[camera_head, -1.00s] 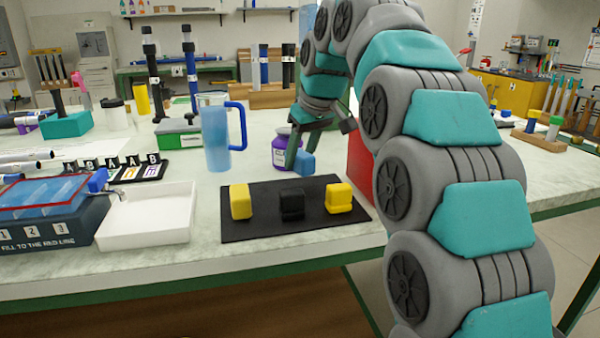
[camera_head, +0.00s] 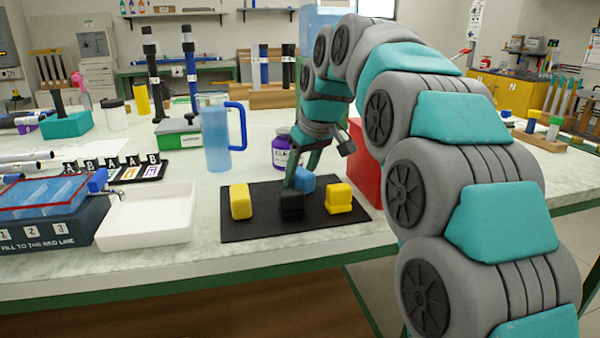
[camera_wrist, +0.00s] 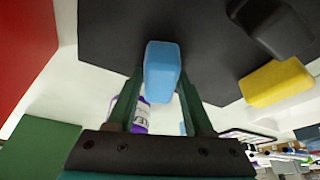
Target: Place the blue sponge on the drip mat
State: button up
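The blue sponge (camera_head: 304,181) is between the fingers of my gripper (camera_head: 303,172), low over the back part of the black drip mat (camera_head: 245,229). In the wrist view the blue sponge (camera_wrist: 162,70) has a green finger against each side, so my gripper (camera_wrist: 162,88) looks shut on it. The mat (camera_wrist: 130,35) shows behind it there. I cannot tell whether the sponge touches the mat. A black sponge (camera_head: 291,203) sits just in front of it, between a yellow sponge (camera_head: 240,202) at left and another yellow sponge (camera_head: 339,198) at right.
A purple-labelled bottle (camera_head: 281,153) stands just behind the mat, and a red box (camera_head: 364,170) stands to its right. A blue pitcher (camera_head: 216,140) stands behind left. A white tray (camera_head: 150,222) lies left of the mat.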

aim_at(310, 175)
jog(key=o, duration=0.3)
jog(key=v, duration=0.9)
jog(key=shift+r, duration=0.2)
jog(key=shift+p+v, duration=0.55)
jog(key=shift+v, duration=0.95)
